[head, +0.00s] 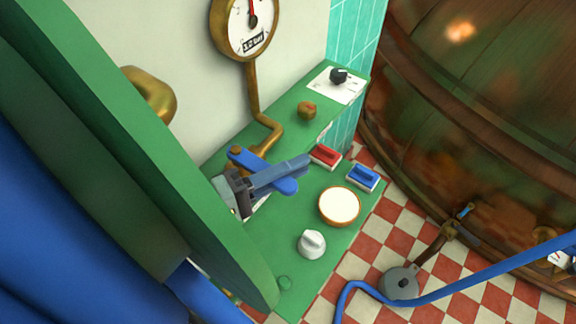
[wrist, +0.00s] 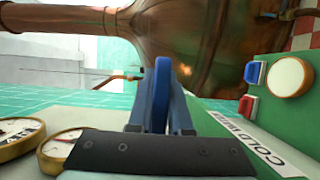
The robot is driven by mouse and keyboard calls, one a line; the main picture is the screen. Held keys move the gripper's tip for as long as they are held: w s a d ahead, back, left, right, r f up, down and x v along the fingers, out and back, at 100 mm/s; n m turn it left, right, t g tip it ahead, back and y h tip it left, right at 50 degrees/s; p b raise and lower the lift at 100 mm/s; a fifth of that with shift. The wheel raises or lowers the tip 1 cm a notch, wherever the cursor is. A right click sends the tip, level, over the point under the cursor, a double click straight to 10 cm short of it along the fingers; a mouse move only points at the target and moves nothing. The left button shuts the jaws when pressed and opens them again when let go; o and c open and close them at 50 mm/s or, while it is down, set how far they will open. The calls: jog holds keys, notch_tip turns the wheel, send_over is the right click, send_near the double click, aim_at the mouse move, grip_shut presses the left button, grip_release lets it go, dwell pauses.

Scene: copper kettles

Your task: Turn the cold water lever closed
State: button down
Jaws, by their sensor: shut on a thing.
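The cold water lever is a flat blue handle (head: 281,187) on the green panel in the head view. It lies slantwise, from a brass pivot at upper left towards lower right. My gripper (head: 301,164) reaches across it from the left and is shut on it. In the wrist view the blue lever (wrist: 162,85) stands upright between the two fingers of my gripper (wrist: 163,95). A white "COLD WATER" label (wrist: 258,150) lies beside it on the panel. The fingers hide part of the lever in the head view.
The green panel also carries a red switch (head: 326,154), a blue switch (head: 362,177), a round white dial (head: 339,206), a white knob (head: 312,244) and a brass pipe rising to a gauge (head: 245,28). A large copper kettle (head: 480,100) stands at right above the checkered floor (head: 400,225).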

dwell(0.3)
jog(key=c, duration=0.8)
grip_release()
jog(key=shift+c, duration=0.2)
jog(key=b+v, duration=0.1)
jog(key=v, duration=1.2)
jog(key=shift+b, duration=0.3)
